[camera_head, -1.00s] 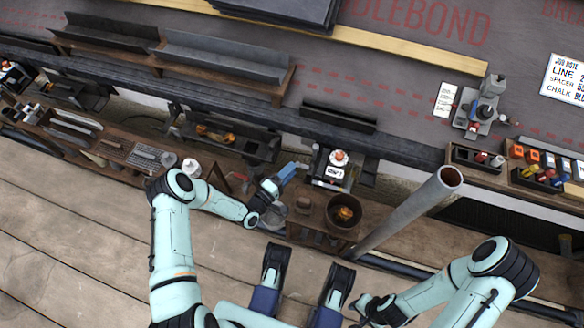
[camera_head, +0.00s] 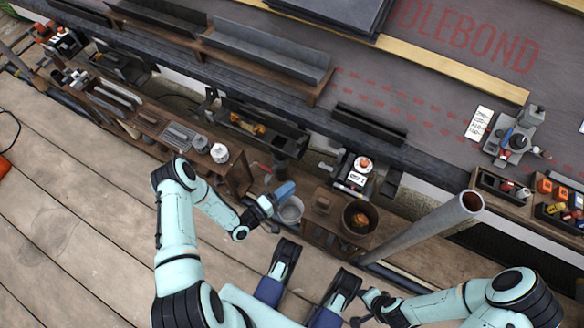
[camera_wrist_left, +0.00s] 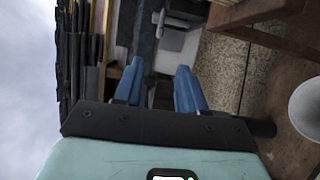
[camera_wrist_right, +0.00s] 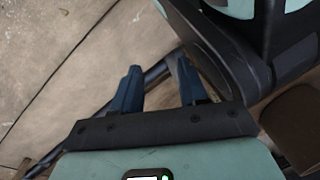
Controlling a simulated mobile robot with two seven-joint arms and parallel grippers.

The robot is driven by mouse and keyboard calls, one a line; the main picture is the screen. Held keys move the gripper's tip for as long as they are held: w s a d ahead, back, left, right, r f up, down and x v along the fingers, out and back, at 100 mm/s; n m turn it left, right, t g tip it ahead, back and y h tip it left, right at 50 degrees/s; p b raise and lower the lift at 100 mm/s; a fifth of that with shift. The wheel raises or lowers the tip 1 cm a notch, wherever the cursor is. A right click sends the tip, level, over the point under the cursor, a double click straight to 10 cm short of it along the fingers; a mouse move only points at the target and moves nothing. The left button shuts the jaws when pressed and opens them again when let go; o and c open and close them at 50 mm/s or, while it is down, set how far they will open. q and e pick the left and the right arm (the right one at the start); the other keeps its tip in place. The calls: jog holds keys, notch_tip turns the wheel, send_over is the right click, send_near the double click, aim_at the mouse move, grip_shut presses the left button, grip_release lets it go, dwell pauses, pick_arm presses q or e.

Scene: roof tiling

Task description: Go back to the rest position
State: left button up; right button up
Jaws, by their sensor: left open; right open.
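In the right wrist view the right gripper's blue fingers (camera_wrist_right: 157,88) are apart and empty, close to a dark part of my own body.
A grey pipe (camera_head: 425,228) stands slanted right of centre. A wooden stand holds a dark pot (camera_head: 359,217). The plank floor (camera_head: 70,215) at lower left is clear.

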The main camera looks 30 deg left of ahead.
pick_arm(q)
jog(key=s+d+r+m+g+y+p, duration=0.1)
jog(key=s+d+r+m+g+p, duration=0.3)
jog(key=s+r+g+p, duration=0.4)
jog(key=s+d+r+m+g+y+p, duration=0.2)
jog(key=s+d+r+m+g+p, duration=0.2)
jog(key=s+r+g+p, duration=0.5)
jog(key=s+r+m+p, duration=0.1)
jog(key=s+r+p, duration=0.2)
jog(key=s+p, duration=0.2)
jog(key=shift+s+r+m+g+p, duration=0.3)
jog(key=shift+s+r+m+p, duration=0.1)
jog(key=shift+p, duration=0.6)
pick_arm(e)
jog(key=s+a+r+g, duration=0.1)
jog(key=s+a+r, duration=0.1)
jog(key=r, duration=1.1)
jog(key=s+a+r+n+g+y, duration=0.1)
jog(key=a+r, duration=0.3)
jog(key=r, duration=0.9)
jog(key=shift+s+a+r+y, duration=0.15)
jog(key=shift+s+r+y, duration=0.2)
jog(key=shift+s, duration=0.15)
